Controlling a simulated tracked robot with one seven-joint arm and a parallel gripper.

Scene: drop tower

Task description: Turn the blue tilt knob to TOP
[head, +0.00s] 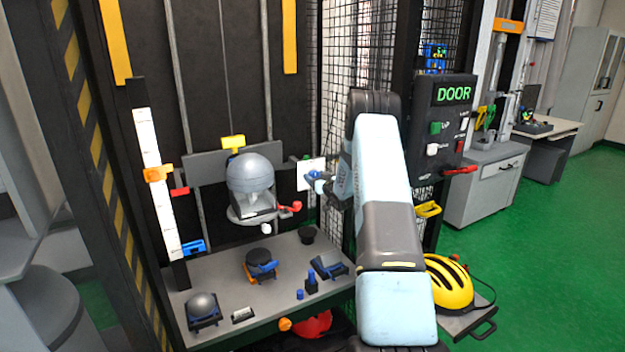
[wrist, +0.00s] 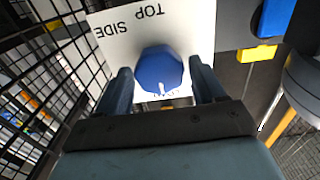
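The blue tilt knob (wrist: 160,66) is in the middle of the wrist view, on a white plate (wrist: 195,22). The plate reads TOP and SIDE, upside down in this view; lettering below the knob is partly hidden. The knob's white pointer line points down in the picture, away from TOP. My gripper (wrist: 161,78) is open, with one dark finger on each side of the knob and small gaps visible. In the head view, the white plate (head: 311,170) is partly hidden by the end of my arm.
A grey helmeted headform (head: 250,175) hangs left of the plate, above a grey table (head: 225,320) with several small items. Black wire mesh (wrist: 55,65) stands close beside the plate. A DOOR control box (head: 447,120) and a yellow helmet (head: 447,285) are to the right.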

